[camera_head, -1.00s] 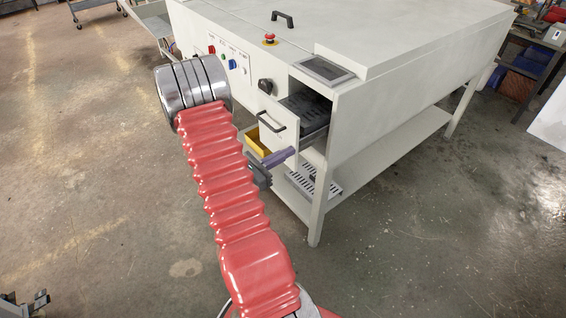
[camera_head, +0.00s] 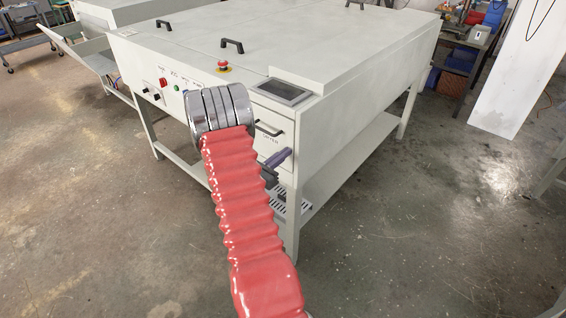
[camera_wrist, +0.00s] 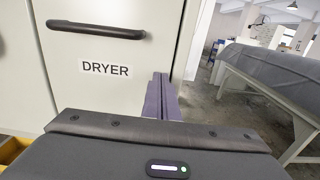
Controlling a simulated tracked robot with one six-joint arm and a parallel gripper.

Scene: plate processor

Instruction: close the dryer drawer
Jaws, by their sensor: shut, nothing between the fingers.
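The dryer drawer (camera_head: 268,140) is in the front of the pale machine, and its front looks flush with the cabinet. In the wrist view the drawer front (camera_wrist: 115,85) fills the left half, with a black bar handle (camera_wrist: 95,30) and the label "DRYER". My gripper (camera_head: 282,157) is shut and empty, its purple fingers pointing at the lower right part of the drawer front. In the wrist view the fingers (camera_wrist: 159,92) reach the drawer front near its right edge; whether they touch it I cannot tell.
A touch panel (camera_head: 281,91) and a red emergency button (camera_head: 222,66) are on the machine top. A yellow bin (camera_wrist: 12,150) shows at the lower left of the wrist view. The floor to the right of the machine is clear.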

